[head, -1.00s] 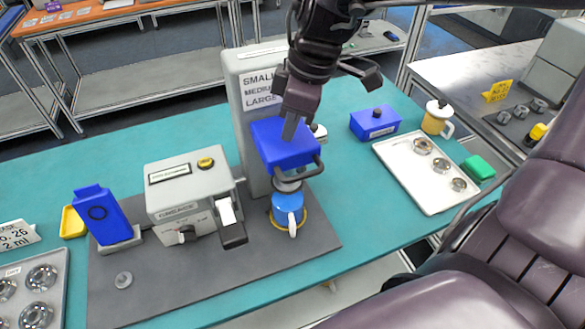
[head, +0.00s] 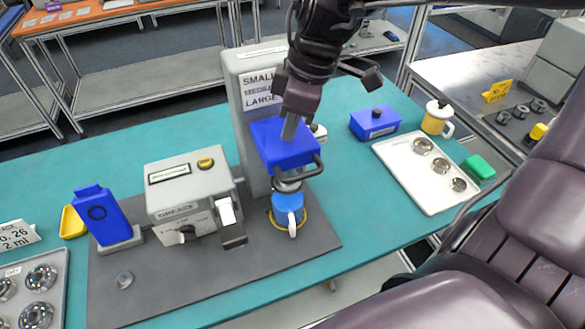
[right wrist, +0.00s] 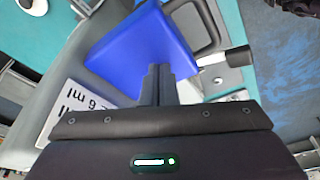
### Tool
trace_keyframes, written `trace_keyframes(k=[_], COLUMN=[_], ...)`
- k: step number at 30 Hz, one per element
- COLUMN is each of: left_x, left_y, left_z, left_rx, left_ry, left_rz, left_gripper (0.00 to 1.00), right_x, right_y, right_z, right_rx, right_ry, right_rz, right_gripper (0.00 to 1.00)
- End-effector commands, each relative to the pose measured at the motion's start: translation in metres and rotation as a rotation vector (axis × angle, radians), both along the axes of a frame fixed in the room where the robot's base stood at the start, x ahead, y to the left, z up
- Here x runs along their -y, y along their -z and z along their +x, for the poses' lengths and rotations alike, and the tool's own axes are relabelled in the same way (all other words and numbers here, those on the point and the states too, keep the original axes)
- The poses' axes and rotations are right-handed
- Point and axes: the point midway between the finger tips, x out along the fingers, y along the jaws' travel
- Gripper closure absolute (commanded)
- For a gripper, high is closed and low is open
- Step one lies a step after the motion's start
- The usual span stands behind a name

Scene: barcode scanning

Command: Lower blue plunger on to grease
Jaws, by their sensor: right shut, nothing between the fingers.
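The blue plunger (head: 284,146) is a blue block with a dark side handle, mounted on the front of the grey press column (head: 256,110). Below it is a metal disc, which sits close over a light blue cup (head: 287,202) in a yellow ring. Whether disc and cup touch is unclear. The grease inside the cup is hidden. My right gripper (head: 289,128) is shut and empty, its fingertips at the top of the plunger. In the right wrist view the shut fingers (right wrist: 157,85) overlap the blue block (right wrist: 140,52). My left gripper is not in view.
A grey GREASE machine (head: 190,195) stands left of the press on a dark mat (head: 200,280). A blue dispenser (head: 102,212) is further left. A white tray with metal rings (head: 420,195) and a blue box (head: 375,122) are at the right.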

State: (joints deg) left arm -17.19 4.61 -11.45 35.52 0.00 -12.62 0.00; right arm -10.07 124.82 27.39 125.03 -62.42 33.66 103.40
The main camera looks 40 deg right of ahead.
Motion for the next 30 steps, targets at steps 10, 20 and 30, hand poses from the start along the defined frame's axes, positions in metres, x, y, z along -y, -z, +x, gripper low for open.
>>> trace_keyframes(k=[10,20,30], left_x=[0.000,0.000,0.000], left_y=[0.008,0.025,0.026], left_z=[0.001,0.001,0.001], left_rx=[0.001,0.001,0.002], left_ry=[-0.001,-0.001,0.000], left_rz=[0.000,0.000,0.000], left_gripper=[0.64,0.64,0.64], right_x=[0.000,0.000,0.000], right_y=[0.009,0.030,0.031], right_z=[0.000,0.000,0.000], right_rx=[0.000,-0.001,0.000], right_ry=[0.000,0.000,0.000], right_rz=[0.000,0.000,0.000], right_gripper=[1.00,1.00,1.00])
